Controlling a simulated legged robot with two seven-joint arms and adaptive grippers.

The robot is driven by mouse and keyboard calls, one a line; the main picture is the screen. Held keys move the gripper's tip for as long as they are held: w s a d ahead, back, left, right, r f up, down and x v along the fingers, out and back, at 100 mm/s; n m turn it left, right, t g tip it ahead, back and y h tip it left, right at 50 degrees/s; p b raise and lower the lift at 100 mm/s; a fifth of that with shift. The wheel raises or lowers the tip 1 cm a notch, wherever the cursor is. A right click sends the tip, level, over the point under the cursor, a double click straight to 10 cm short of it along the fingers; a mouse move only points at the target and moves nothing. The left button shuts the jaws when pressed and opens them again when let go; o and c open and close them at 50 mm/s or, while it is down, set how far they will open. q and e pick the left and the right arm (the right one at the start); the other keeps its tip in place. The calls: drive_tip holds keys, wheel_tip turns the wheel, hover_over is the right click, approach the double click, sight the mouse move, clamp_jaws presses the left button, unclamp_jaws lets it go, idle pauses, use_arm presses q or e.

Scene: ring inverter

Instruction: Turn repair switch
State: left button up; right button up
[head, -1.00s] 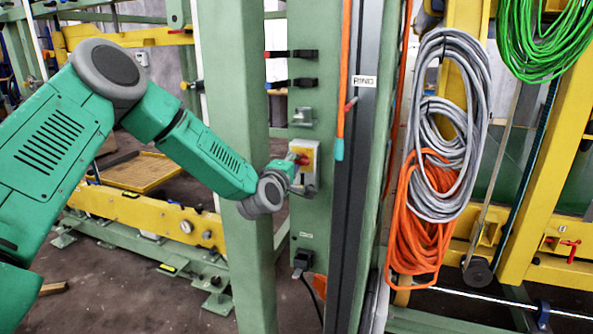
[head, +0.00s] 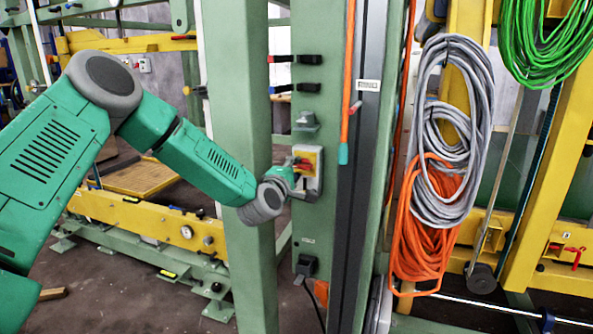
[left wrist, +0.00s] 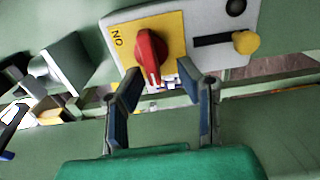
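The repair switch is a red knob (left wrist: 152,55) on a yellow plate marked "ON", set in a light grey box. In the head view the knob (head: 304,165) and its box (head: 317,182) are on a green post, partly covered by my left gripper (head: 292,178). In the left wrist view my left gripper (left wrist: 166,92) has its two fingers apart with nothing held between them. The knob's lower end is just beyond the fingertips, nearer the left finger; I cannot tell whether they touch. My right gripper is not in view.
A yellow button (left wrist: 246,42) and black slot sit beside the knob on the same box. A green column (head: 243,130) stands behind my left forearm. An orange strap (head: 347,90) hangs right of the switch. Grey cable (head: 436,190) and orange cable (head: 414,262) coils hang further right.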

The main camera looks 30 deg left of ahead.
use_arm(q)
drive_tip(key=shift+s, duration=0.1)
drive_tip(key=v, duration=1.1)
drive_tip(key=shift+s, duration=0.35)
drive_tip(key=shift+f, duration=0.15)
